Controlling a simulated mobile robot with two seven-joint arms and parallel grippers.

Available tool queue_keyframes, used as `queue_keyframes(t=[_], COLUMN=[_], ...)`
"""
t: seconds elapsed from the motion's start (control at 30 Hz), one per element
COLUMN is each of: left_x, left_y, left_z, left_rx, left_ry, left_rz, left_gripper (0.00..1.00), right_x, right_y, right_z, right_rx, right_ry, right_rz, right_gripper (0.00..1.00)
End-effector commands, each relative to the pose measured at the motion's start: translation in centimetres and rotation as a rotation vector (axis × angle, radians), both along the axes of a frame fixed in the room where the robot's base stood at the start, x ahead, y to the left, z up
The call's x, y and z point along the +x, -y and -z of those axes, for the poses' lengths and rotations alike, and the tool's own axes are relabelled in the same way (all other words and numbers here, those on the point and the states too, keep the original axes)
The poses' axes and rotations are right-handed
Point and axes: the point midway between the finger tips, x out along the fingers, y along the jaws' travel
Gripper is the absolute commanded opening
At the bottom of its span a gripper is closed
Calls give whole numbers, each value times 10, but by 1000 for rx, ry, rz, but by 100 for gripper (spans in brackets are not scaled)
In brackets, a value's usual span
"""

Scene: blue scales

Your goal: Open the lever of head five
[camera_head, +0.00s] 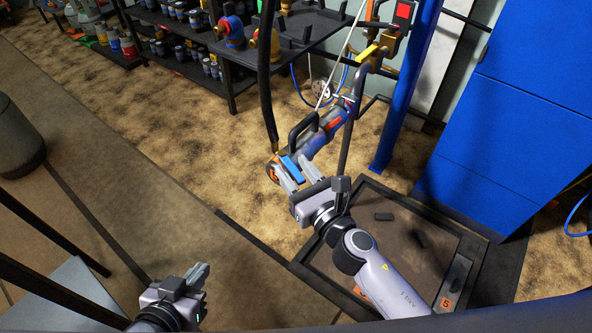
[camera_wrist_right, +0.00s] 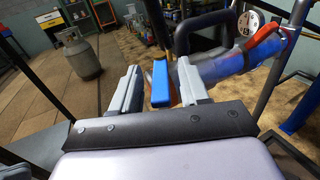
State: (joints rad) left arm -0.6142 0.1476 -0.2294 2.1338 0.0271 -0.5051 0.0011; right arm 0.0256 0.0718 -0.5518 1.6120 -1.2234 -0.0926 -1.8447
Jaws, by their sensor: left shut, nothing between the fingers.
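The filling head (camera_head: 318,140) hangs above the scale marked 5, with a black handle and blue, red and grey parts; it also shows in the right wrist view (camera_wrist_right: 240,62). Its blue lever (camera_head: 291,164) is at the lower left end, and in the right wrist view the lever (camera_wrist_right: 160,83) stands between my fingers. My right gripper (camera_head: 288,176) is open with its fingers on either side of the lever, and gaps seem to show beside it. Whether either finger touches it is unclear. My left gripper (camera_head: 202,272) is shut and empty, low at the left, away from the head.
The scale platform (camera_head: 320,262) with an orange 5 label (camera_head: 445,302) lies below my right arm. A blue post (camera_head: 405,90) and blue cabinet (camera_head: 510,130) stand at the right. A black hose (camera_head: 265,80) hangs left of the head. A grey cylinder (camera_wrist_right: 78,53) stands left.

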Motion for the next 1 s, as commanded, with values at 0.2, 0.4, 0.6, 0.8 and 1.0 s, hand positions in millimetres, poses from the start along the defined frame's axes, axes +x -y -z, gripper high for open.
queue_keyframes(t=[0.2,0.4,0.6,0.8,1.0], left_x=[0,0,0,0,-1], left_y=[0,-2,-2,-2,0], left_z=[0,2,4,3,2], left_rx=[0,2,6,12,10], left_ry=[-1,-2,-1,1,2], left_rz=[-1,-2,0,6,12], left_gripper=[0,0,0,0,0], right_x=[-10,-36,-56,-64,-64], right_y=[5,19,28,32,32], right_z=[1,2,1,0,0], right_rx=[-2,-1,0,-1,0], right_ry=[-1,-3,-1,0,0], right_rz=[0,1,0,0,0], right_gripper=[45,45,45,45,45])
